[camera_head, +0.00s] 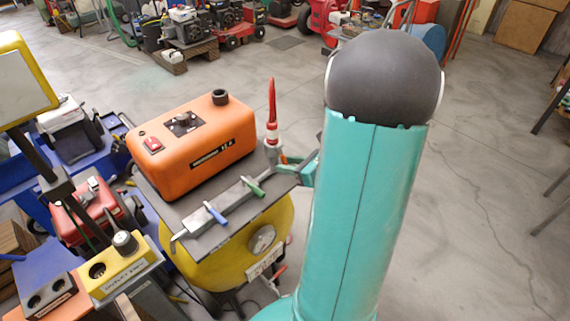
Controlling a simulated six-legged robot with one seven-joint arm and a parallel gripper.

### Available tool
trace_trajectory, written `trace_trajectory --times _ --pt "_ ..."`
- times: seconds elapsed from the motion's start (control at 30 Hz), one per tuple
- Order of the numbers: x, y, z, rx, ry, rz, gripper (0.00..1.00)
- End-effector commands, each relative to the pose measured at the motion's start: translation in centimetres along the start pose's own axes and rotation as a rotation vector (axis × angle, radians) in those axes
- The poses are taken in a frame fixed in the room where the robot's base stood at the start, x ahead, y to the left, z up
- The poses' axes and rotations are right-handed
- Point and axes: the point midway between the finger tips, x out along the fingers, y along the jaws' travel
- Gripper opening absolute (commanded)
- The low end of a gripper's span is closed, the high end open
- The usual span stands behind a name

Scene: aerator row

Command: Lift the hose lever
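A grey metal pipe (232,203) lies along the dark top plate of a yellow machine. It carries a small blue lever (215,213) and a small green lever (253,186); both look low against the pipe. A red pointed piece (271,105) stands upright on a pale base at the plate's back right corner. I cannot tell which of these is the hose lever. A teal and dark part, seemingly my gripper (290,167), shows just right of that base, mostly hidden behind my large teal arm link. Its fingers and any contact are unclear.
An orange box (192,147) with knobs sits on the plate beside the pipe. A yellow control box (115,265) and a tilted yellow-framed panel (22,80) stand at left. Machines line the back. Floor (480,200) at right is clear.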

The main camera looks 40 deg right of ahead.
Motion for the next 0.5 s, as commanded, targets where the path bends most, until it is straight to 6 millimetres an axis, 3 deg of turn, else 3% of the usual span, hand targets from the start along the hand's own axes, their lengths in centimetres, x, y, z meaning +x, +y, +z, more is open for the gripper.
trace_trajectory --times 0.17,0.43,0.5 --pt "1.6 0.1 0.0 -0.001 0.001 0.001 0.33" --pt "1.7 0.2 0.0 -0.001 0.000 -0.001 0.33" --pt "1.7 0.2 0.0 -0.001 0.000 -0.001 0.23"
